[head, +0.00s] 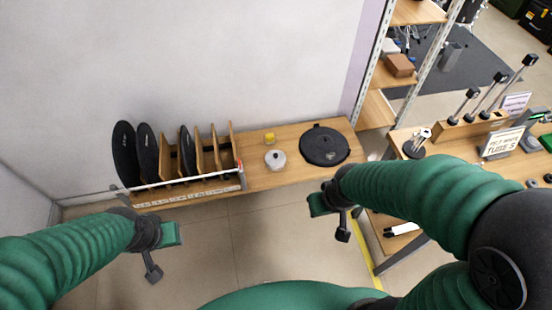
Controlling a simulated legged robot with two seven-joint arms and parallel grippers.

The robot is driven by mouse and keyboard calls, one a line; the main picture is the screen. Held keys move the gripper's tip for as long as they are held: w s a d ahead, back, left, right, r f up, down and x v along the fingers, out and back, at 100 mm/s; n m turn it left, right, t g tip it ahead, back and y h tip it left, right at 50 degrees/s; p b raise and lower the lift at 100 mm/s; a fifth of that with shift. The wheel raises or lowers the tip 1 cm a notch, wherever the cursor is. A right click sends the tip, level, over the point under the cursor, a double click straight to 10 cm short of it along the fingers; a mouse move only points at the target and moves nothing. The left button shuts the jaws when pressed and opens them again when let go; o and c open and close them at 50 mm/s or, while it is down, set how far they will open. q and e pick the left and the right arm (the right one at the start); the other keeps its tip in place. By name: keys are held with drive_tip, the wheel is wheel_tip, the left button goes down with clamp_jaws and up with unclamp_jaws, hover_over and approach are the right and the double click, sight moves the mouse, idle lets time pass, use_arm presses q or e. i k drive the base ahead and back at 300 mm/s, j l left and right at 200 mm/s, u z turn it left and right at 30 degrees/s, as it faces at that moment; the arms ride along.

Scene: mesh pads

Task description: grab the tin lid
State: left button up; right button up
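A small round silver tin with a knobbed lid (275,154) stands on the wooden bench (262,184), between a rack and a black disc. The lid appears to sit on top of the tin. My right gripper (331,219) is open and empty, in front of the bench and to the right of the tin, apart from it. My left gripper (162,253) is open and empty, lower left, over the floor and in front of the rack.
A wooden rack (215,150) with upright black discs and a low front rail fills the bench's left. A black disc (325,146) lies right of the tin. A second table (470,150) with tools is at the right.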

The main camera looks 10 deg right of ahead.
sight(275, 159)
drive_tip(key=i+z, duration=0.35)
drive_tip(key=i+j+z, duration=0.2)
drive_tip(key=i+z, duration=0.2)
drive_tip(key=i, duration=0.15)
drive_tip(key=i+j+z, duration=0.35)
drive_tip(key=i+l, duration=0.05)
drive_tip(key=l, duration=0.05)
